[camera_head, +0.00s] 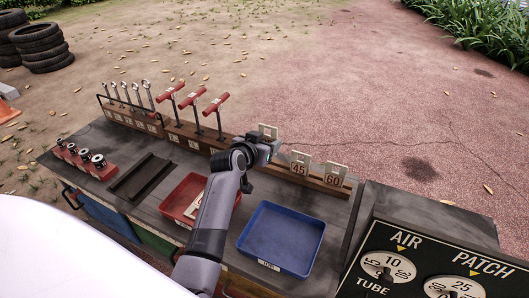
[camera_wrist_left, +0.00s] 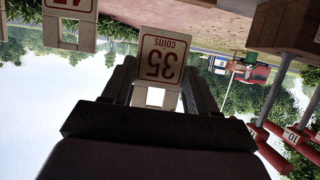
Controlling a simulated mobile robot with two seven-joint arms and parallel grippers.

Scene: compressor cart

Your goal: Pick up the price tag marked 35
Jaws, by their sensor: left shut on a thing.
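The price tag marked 35 (camera_wrist_left: 161,58) is a white card with red figures and "COINS", upside down in the left wrist view. My left gripper (camera_wrist_left: 160,92) is shut on it, one dark finger at each side of its narrower lower part. In the head view the left gripper (camera_head: 265,141) is at the rear wooden rack (camera_head: 318,181), and the top of the 35 tag (camera_head: 267,130) shows just behind it. Whether the tag is clear of the rack is hidden. My right gripper is not in view.
Tags marked 45 (camera_head: 299,166) and 60 (camera_head: 334,174) stand in the rack to the right. Red T-handled tools (camera_head: 192,97) stand left. A red tray (camera_head: 184,199) and an empty blue tray (camera_head: 281,238) lie in front. A dial panel (camera_head: 430,262) is at the right.

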